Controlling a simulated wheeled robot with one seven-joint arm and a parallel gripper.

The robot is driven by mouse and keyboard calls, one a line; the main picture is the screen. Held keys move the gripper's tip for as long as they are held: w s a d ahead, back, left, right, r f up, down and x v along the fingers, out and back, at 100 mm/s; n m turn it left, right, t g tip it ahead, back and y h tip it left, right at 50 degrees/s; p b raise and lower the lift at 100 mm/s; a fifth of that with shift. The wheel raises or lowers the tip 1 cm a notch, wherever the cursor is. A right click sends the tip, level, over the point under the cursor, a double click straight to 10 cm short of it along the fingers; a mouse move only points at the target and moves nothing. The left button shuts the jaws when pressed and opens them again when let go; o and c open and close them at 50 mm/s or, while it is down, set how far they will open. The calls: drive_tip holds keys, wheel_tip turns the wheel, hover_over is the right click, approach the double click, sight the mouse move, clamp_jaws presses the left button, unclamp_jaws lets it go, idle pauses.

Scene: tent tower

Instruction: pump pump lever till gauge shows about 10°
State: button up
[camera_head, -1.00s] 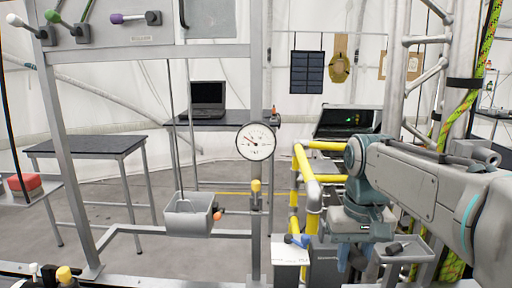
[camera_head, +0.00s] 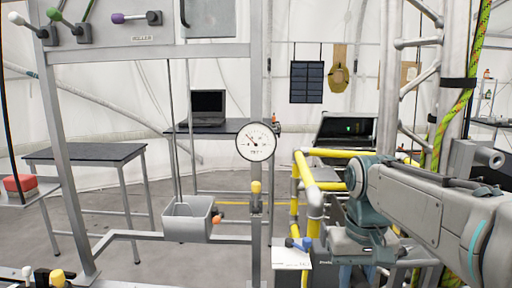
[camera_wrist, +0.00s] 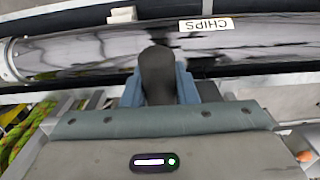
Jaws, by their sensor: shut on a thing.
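The round white gauge (camera_head: 256,141) is on the grey frame post in the head view; its thin needle points to the upper left, too small to read exactly. My gripper (camera_head: 357,276) is low at the right of the head view, partly cut off by the bottom edge. In the wrist view, the blue fingers of my gripper (camera_wrist: 159,88) are shut on a dark rounded handle (camera_wrist: 158,70), apparently the pump lever's grip. The rest of the lever is hidden.
Yellow railing (camera_head: 309,180) stands left of my arm. A blue-handled valve (camera_head: 297,243) is near it. A grey bucket (camera_head: 188,219) hangs at the frame. A metal truss (camera_head: 420,40) rises at the right.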

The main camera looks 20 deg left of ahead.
sight(355, 268)
drive_tip(key=shift+s+f+b, duration=0.1)
drive_tip(key=shift+f+b, duration=1.6)
drive_tip(key=shift+f, duration=1.05)
drive_tip(key=shift+w+r+p, duration=0.15)
drive_tip(key=shift+r+p, duration=1.25)
drive_tip(key=shift+r, duration=0.15)
drive_tip(key=shift+w+r+p, duration=0.1)
drive_tip(key=shift+r+p, duration=1.25)
drive_tip(key=shift+r, duration=0.2)
drive_tip(key=shift+r, duration=0.15)
drive_tip(key=shift+w+a+r+p, duration=0.1)
drive_tip(key=shift+w+r+p, duration=0.05)
drive_tip(key=shift+r+p, duration=0.4)
drive_tip(key=shift+w+a+r+p, duration=0.1)
drive_tip(key=shift+r+p, duration=0.3)
drive_tip(key=shift+p, duration=0.15)
drive_tip(key=shift+w+a+r+p, duration=0.1)
drive_tip(key=shift+w+r+p, duration=0.2)
drive_tip(key=shift+r+p, duration=0.35)
drive_tip(key=shift+w+r+p, duration=0.25)
drive_tip(key=shift+r+p, duration=0.3)
drive_tip(key=shift+p, duration=0.05)
drive_tip(key=shift+f, duration=0.25)
